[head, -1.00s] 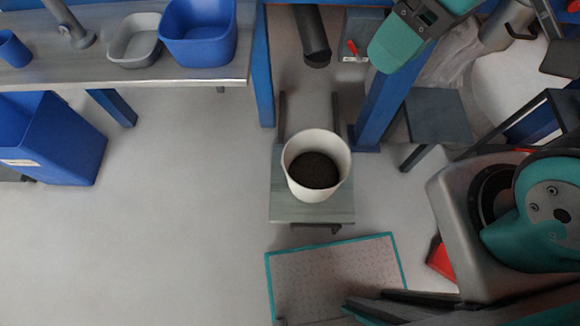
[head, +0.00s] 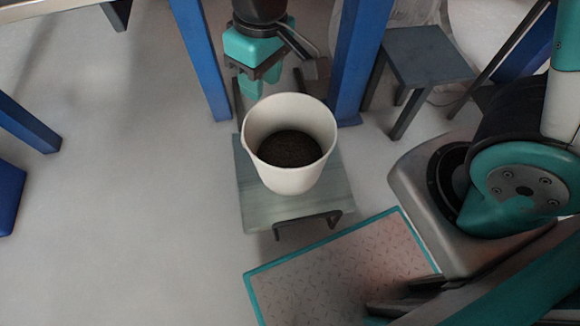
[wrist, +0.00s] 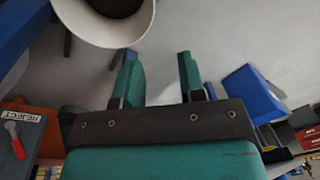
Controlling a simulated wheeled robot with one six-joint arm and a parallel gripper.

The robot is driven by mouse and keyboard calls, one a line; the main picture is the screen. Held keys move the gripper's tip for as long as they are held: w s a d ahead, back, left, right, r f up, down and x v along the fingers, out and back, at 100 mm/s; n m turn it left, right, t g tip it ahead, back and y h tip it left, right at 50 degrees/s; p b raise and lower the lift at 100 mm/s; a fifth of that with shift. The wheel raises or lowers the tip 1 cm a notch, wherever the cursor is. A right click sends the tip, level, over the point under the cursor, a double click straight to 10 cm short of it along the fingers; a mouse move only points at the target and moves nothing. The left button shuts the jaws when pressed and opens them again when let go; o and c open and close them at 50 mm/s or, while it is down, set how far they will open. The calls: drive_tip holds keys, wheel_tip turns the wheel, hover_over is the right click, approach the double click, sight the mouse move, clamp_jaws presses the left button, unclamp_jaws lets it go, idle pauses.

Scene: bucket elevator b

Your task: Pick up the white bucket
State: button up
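The white bucket (head: 290,181) stands upright on a low grey-green platform (head: 265,212) in the head view, with dark granular material inside. Its rim also shows at the top left of the wrist view (wrist: 98,38). My gripper (head: 251,90) is at the bucket's far side in the head view, close behind the rim and pointing down. In the wrist view my gripper's two teal fingers (wrist: 158,72) are apart with only grey floor between them. The bucket lies outside the fingers, beyond the left one. The exact gap between fingers and bucket cannot be told.
Blue posts (head: 201,62) and (head: 357,62) stand on either side behind the bucket. A dark grey stool (head: 428,55) is at the back right. A teal-edged mat (head: 340,268) lies in front. The floor left of the platform is clear. The wrist view shows a blue bin (wrist: 250,92).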

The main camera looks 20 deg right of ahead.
drive_tip(key=h+b, duration=0.1)
drive_tip(key=b, duration=0.6)
approach(264, 166)
wheel_tip(264, 166, down, 4)
drive_tip(key=b, duration=0.6)
drive_tip(key=shift+s+r, duration=0.1)
drive_tip(key=shift+r, duration=0.1)
wheel_tip(264, 166, down, 6)
drive_tip(key=b, duration=0.5)
drive_tip(key=shift+f, duration=0.15)
drive_tip(key=shift+c, duration=0.2)
clamp_jaws()
